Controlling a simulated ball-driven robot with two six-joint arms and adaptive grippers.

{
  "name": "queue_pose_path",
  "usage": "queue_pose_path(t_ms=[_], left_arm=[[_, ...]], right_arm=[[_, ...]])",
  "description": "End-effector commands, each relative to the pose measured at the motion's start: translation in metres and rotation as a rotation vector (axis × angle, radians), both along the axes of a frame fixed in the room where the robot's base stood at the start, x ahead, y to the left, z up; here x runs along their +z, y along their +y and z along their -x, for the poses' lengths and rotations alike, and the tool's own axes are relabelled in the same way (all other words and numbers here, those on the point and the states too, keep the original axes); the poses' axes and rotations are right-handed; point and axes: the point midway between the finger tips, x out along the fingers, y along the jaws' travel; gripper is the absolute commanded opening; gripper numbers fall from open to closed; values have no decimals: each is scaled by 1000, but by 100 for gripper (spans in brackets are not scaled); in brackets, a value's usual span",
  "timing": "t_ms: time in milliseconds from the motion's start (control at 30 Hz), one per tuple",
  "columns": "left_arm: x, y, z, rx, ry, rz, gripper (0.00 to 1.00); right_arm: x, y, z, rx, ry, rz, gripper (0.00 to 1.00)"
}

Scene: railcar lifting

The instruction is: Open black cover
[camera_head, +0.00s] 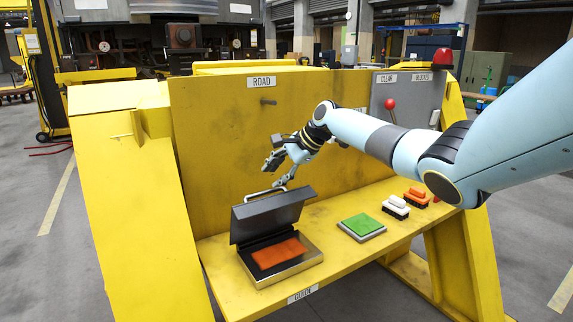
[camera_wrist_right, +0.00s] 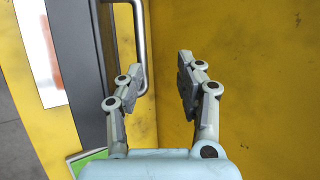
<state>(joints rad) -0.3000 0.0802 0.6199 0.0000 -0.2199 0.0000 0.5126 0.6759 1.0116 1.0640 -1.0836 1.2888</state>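The black cover (camera_head: 268,213) stands raised on a shallow metal case (camera_head: 291,275) on the yellow shelf, tilted up with the case interior exposed. An orange pad (camera_head: 279,254) lies inside. A silver handle (camera_head: 265,193) is on the cover's upper edge; the handle also shows in the right wrist view (camera_wrist_right: 142,40), beside the left finger. My right gripper (camera_head: 275,173) is just above and behind the cover's upper edge. In the right wrist view its fingers (camera_wrist_right: 160,72) are apart with nothing clearly held between them. My left gripper is not in view.
A green pad (camera_head: 361,226), a white-topped brush (camera_head: 396,206) and an orange-topped brush (camera_head: 416,197) sit to the right on the yellow shelf (camera_head: 340,265). A yellow panel (camera_head: 215,130) rises behind. A red-knobbed lever (camera_head: 390,104) stands at the back right.

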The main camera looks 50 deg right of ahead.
Motion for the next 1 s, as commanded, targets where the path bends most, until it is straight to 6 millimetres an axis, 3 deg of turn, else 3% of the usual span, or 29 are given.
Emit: queue_pose_path(t_ms=[100, 300, 1000], left_arm=[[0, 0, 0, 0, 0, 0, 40], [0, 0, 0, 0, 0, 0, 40], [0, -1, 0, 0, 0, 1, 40]], right_arm=[[16, -6, 15, 2, 3, 5, 36], [32, -9, 28, 0, 1, -1, 36], [30, -5, 31, 16, 7, 7, 36]])
